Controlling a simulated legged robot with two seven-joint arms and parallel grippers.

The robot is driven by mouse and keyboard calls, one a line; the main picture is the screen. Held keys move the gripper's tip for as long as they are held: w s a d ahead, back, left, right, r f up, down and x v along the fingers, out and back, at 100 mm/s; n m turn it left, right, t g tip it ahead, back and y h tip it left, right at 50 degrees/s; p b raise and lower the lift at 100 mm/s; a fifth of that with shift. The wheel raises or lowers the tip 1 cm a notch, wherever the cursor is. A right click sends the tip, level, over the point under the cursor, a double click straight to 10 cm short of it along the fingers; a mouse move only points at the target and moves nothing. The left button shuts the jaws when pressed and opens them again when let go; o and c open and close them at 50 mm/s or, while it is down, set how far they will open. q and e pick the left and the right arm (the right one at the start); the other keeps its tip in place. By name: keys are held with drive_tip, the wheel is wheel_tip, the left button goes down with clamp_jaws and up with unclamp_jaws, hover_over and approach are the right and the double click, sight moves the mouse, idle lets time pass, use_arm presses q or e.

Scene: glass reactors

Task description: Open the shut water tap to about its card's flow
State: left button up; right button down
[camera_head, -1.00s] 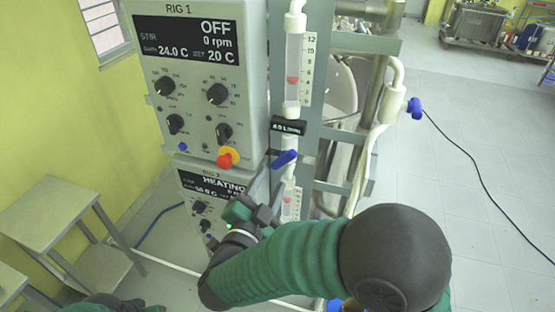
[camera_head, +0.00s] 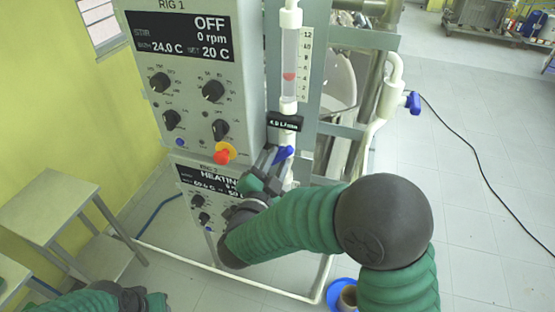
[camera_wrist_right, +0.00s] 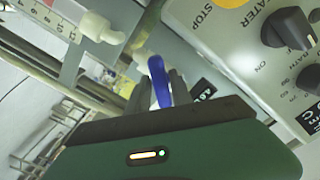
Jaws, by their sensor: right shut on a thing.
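The tap's blue lever (camera_head: 284,154) is below the clear flow tube (camera_head: 290,52) and its black card (camera_head: 285,122). The card reads about 4 L/min; its last digit is unclear. A red float (camera_head: 289,76) sits in the lower half of the tube. My right gripper (camera_head: 276,157) is at the lever. In the right wrist view, its two dark fingers close around the blue lever (camera_wrist_right: 160,82), which stands between them. The fingers partly hide the lever and tap body. My left gripper (camera_head: 145,299) is at the lower left edge, its fingers too unclear to judge.
The RIG 1 panel (camera_head: 190,95) with knobs and a red button (camera_head: 221,156) stands left of the tap. The RIG 2 panel (camera_head: 205,192) is below. A small grey table (camera_head: 45,205) stands left.

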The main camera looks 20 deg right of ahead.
drive_tip(key=shift+d+r, duration=0.15)
drive_tip(key=shift+d, duration=0.05)
drive_tip(key=m+b, duration=0.1)
drive_tip(key=b, duration=0.1)
drive_tip(key=m+b, duration=0.1)
drive_tip(key=b, duration=0.1)
drive_tip(key=shift+a+f, duration=0.15)
drive_tip(key=shift+f, duration=0.15)
drive_tip(key=shift+r+m+b, duration=0.15)
drive_tip(key=shift+m+b, duration=0.2)
drive_tip(key=shift+m, duration=0.15)
drive_tip(key=shift+r, duration=0.25)
drive_tip(key=c, duration=1.4)
unclamp_jaws()
drive_tip(key=shift+o, duration=0.6)
drive_tip(key=shift+s, duration=0.1)
drive_tip(key=shift+f, duration=0.15)
